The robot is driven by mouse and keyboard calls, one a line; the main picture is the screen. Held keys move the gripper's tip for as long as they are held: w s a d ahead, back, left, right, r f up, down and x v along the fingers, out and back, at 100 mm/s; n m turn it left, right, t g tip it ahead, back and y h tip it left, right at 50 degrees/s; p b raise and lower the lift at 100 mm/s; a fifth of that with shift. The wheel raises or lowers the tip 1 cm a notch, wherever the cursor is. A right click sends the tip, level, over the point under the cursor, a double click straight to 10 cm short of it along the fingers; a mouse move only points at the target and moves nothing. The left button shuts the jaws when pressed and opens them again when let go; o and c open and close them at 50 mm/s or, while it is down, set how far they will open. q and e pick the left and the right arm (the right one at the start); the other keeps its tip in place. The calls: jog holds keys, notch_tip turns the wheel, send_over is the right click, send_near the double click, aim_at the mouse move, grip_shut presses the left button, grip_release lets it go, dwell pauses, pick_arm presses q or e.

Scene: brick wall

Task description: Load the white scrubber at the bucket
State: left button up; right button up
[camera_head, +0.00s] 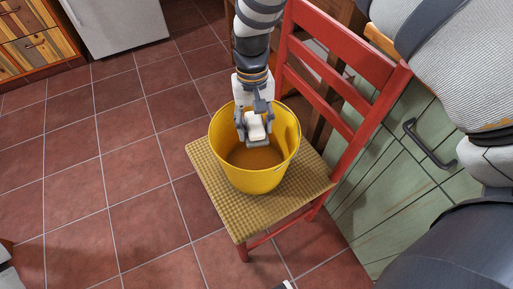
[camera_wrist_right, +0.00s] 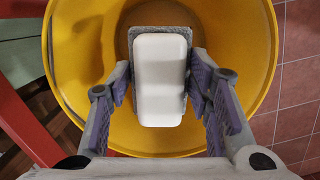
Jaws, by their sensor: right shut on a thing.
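The white scrubber (camera_head: 255,127) is held in my right gripper (camera_head: 254,135), above the open mouth of the yellow bucket. The right wrist view shows the scrubber (camera_wrist_right: 160,78) as a white block with a grey layer at its edges, between the two fingers of the right gripper (camera_wrist_right: 160,90). The yellow bucket (camera_head: 256,180) stands upright on the woven seat of a red chair. Its wall surrounds the scrubber in the right wrist view (camera_wrist_right: 82,75). The exact height of the scrubber against the rim is hard to tell.
The red chair (camera_head: 340,75) has its backrest right of the bucket, close to my right arm. A green cabinet (camera_head: 395,170) with a dark handle stands on the right. Red floor tiles (camera_head: 110,180) lie clear on the left. A white appliance (camera_head: 120,22) stands at the back.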

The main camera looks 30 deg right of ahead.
aim_at(255, 124)
pick_arm(q)
jog(key=shift+w+r+t+p, duration=0.4)
jog(key=shift+w+r+p, duration=0.4)
jog(key=shift+w+r, duration=0.35)
pick_arm(e)
jog(key=shift+r, duration=2.7)
jog(key=shift+r, duration=0.1)
notch_tip(255, 124, up, 4)
jog(key=shift+w+p, duration=0.1)
jog(key=shift+p, duration=0.5)
pick_arm(q)
jog(key=shift+w+r+t, duration=0.3)
jog(key=shift+w+r, duration=0.35)
jog(key=shift+r, duration=0.05)
